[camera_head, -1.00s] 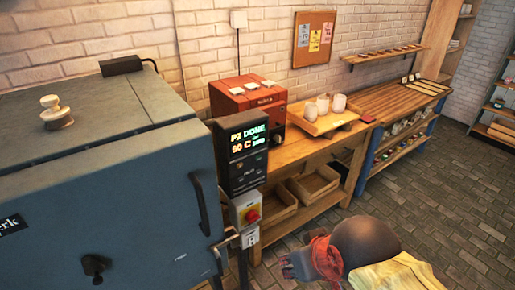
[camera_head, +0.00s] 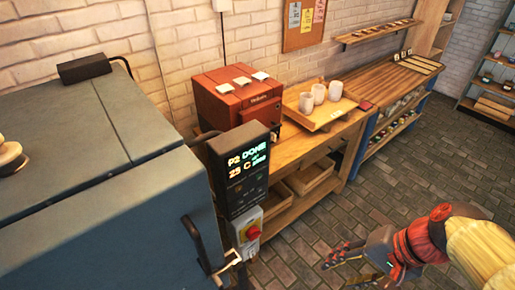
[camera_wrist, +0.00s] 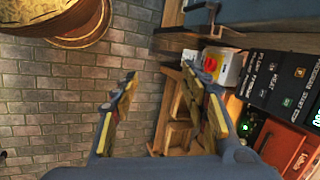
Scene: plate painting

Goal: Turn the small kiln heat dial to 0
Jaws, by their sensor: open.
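The small kiln (camera_head: 237,98) is a red box on the wooden bench, with several small pale pieces on its lid. Its front is partly hidden behind the dark control panel, and I cannot read its heat dial's setting. The small kiln also shows, cut off and sideways, at the lower right of the wrist view (camera_wrist: 288,146). My gripper (camera_head: 342,268) is open and empty over the floor, right of and in front of the bench. In the wrist view its fingers (camera_wrist: 160,82) are spread apart with nothing between them.
The big blue-grey kiln (camera_head: 125,215) fills the left. Its control panel (camera_head: 240,185) and a red-knobbed switch box (camera_head: 248,232) stick out before the bench. A tray (camera_head: 322,116) with white cups stands right of the small kiln. The tiled floor (camera_head: 300,235) is open.

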